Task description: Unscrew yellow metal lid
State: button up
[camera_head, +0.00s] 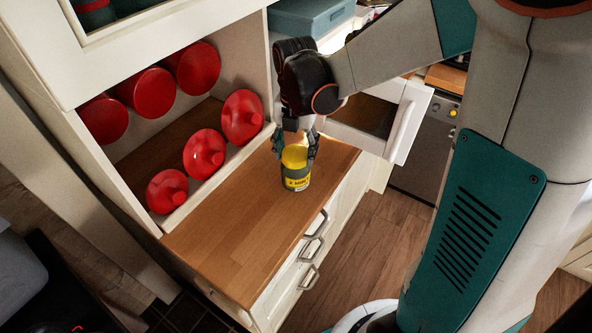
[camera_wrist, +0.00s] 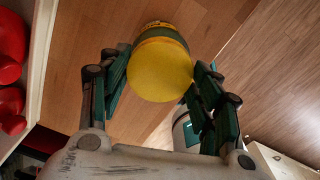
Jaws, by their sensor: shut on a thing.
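A jar (camera_head: 297,179) with a green and yellow label stands upright on the wooden counter, near its front right end. Its yellow lid (camera_head: 294,157) sits on top. The lid (camera_wrist: 160,70) also shows from above in the wrist view, with the jar's label edge (camera_wrist: 160,28) behind it. My gripper (camera_head: 297,146) reaches down over the jar with a finger on each side of the lid. In the wrist view the fingers (camera_wrist: 158,84) flank the lid. Exact finger contact is hard to see.
Several red lidded containers (camera_head: 204,154) line the shelf left of the counter (camera_head: 230,240). Drawers with metal handles (camera_head: 314,247) are below the counter's front edge. A white open door or drawer (camera_head: 402,125) is at the right. The counter in front of the jar is clear.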

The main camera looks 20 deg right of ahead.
aim_at(295, 153)
jog(key=shift+r+p, duration=0.4)
jog(key=shift+r, duration=0.25)
jog(key=shift+r+p, duration=1.45)
jog(key=shift+r, duration=0.5)
